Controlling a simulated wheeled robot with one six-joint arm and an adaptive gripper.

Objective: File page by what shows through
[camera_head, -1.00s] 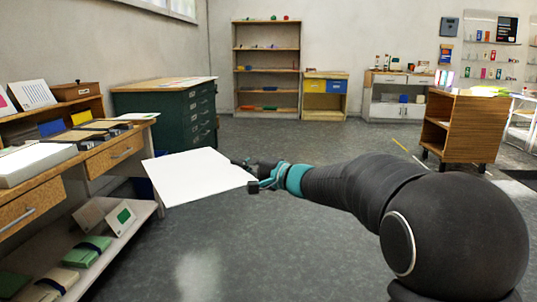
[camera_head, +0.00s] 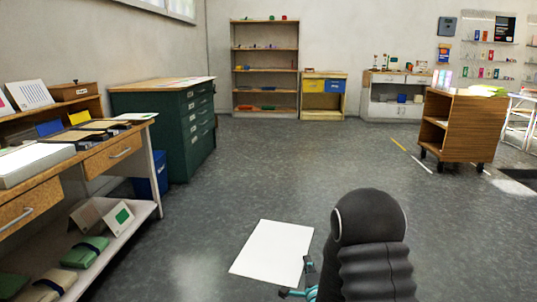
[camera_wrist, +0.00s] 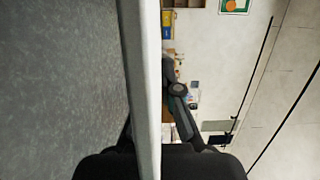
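A blank white page (camera_head: 273,250) is held out low over the floor, in front of my body. My gripper (camera_head: 301,278) is shut on its lower right edge. In the wrist view the page (camera_wrist: 140,80) is seen edge-on as a pale strip between my fingers. Nothing shows through the page in these views. A flat white-topped box (camera_head: 35,162) lies on the desk at the left. Behind it stand a blue panel (camera_head: 49,128) and a yellow panel (camera_head: 80,118), with flat dark-edged trays (camera_head: 98,125) beside them.
The wooden desk (camera_head: 112,155) has a lower shelf with a green-patched card (camera_head: 120,217) and strapped bundles. A green drawer cabinet (camera_head: 171,130) stands behind it. A wheeled wooden cart (camera_head: 465,130) is at the right. The middle floor (camera_head: 300,170) is clear.

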